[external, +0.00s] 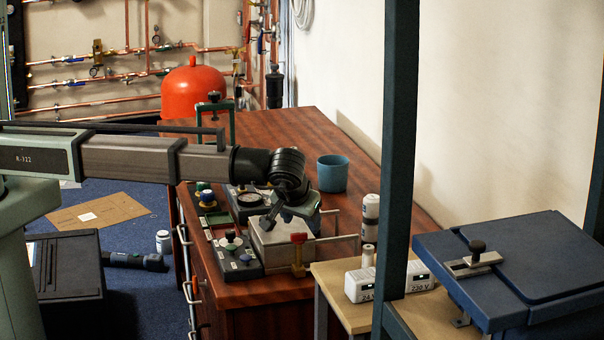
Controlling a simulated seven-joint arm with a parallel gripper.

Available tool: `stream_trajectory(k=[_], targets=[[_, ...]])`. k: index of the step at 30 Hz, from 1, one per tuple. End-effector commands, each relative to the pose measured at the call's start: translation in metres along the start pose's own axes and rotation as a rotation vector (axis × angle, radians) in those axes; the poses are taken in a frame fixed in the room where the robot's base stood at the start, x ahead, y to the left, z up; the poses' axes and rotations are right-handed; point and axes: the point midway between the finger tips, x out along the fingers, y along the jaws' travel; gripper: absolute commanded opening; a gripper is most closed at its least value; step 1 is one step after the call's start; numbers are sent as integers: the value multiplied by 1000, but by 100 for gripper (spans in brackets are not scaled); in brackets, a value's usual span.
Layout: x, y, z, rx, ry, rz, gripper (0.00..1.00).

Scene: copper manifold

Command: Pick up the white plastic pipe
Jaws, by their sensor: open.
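My gripper (288,214) points downward above a pale grey block (282,240) on the wooden desk. Its jaws are open and I see nothing held in them; whether they touch the block I cannot tell. I cannot identify the white plastic pipe for certain. A white upright cylinder with darker bands (370,212) stands at the desk's right edge, right of my gripper. A smaller white cylinder (367,256) stands upright at the white box marked 24 V and 230 V (386,281). A thin pale rod (336,239) extends right from a red-handled brass valve (299,256).
Control panels with knobs (237,256) lie left of the block. A blue cup (332,173) stands behind my gripper. A dark post (400,150) and a blue case (520,262) are at the right. The desk's far part (300,128) is clear.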

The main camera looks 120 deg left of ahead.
Motion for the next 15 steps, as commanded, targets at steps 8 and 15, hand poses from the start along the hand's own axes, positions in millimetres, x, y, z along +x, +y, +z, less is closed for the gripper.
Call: stream_trajectory(k=[8, 15], targets=[[67, -24, -96, 86, -146, -52, 58], [131, -59, -172, 216, -281, -32, 58]])
